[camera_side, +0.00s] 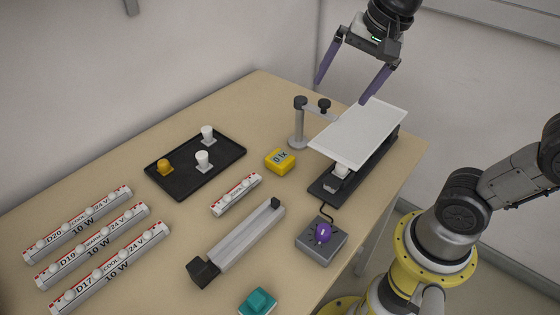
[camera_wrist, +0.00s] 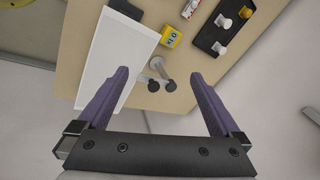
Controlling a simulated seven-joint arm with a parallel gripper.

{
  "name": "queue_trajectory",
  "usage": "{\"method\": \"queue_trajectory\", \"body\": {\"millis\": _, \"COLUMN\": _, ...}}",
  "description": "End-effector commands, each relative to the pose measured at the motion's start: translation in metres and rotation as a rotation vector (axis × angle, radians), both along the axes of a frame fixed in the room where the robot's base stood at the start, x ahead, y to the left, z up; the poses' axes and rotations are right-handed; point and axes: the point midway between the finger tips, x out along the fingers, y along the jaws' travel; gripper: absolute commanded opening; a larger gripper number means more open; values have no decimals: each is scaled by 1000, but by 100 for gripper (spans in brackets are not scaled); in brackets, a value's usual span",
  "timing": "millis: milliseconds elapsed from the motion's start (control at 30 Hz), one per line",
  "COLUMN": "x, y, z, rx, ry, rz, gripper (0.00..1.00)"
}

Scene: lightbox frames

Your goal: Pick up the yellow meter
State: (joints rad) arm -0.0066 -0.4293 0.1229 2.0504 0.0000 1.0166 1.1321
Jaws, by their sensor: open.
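The yellow meter (camera_side: 280,161) is a small yellow block with a display reading "0 lx". It sits on the table in the middle of the side view, left of the post and the white panel. In the wrist view the meter (camera_wrist: 172,37) lies near the top, beyond my fingertips. My gripper (camera_side: 342,92) is open and empty, high above the far right part of the table. In the wrist view its purple fingers (camera_wrist: 158,76) are spread wide, with the post's dark knobs showing between them.
A grey post with a knobbed arm (camera_side: 299,125) and a tilted white panel (camera_side: 362,132) stand right of the meter. A black tray (camera_side: 180,191) holds white and orange knobs. A short light bar (camera_side: 236,194), a grey rail (camera_side: 240,241) and a purple-knobbed box (camera_side: 320,248) lie in front.

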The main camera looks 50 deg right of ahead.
Motion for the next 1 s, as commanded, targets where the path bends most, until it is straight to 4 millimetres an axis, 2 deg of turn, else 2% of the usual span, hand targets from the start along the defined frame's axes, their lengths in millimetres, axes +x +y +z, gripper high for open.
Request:
{"method": "queue_trajectory", "body": {"millis": 33, "x": 23, "y": 1, "z": -5, "rx": 34, "ry": 43, "rz": -90, "gripper": 100}}
{"method": "queue_trajectory", "body": {"millis": 200, "x": 87, "y": 3, "z": -33, "rx": 107, "ry": 163, "rz": -345, "gripper": 100}}
{"method": "queue_trajectory", "body": {"millis": 300, "x": 116, "y": 5, "z": -59, "rx": 115, "ry": 231, "rz": -428, "gripper": 100}}
{"method": "queue_trajectory", "body": {"millis": 400, "x": 135, "y": 6, "z": -86, "rx": 104, "ry": 290, "rz": -443, "gripper": 100}}
{"method": "queue_trajectory", "body": {"millis": 533, "x": 144, "y": 7, "z": -113, "rx": 90, "ry": 348, "rz": -442, "gripper": 100}}
{"method": "queue_trajectory", "body": {"millis": 767, "x": 142, "y": 8, "z": -142, "rx": 81, "ry": 382, "rz": -442, "gripper": 100}}
{"method": "queue_trajectory", "body": {"millis": 1000, "x": 141, "y": 8, "z": -186, "rx": 81, "ry": 381, "rz": -441, "gripper": 100}}
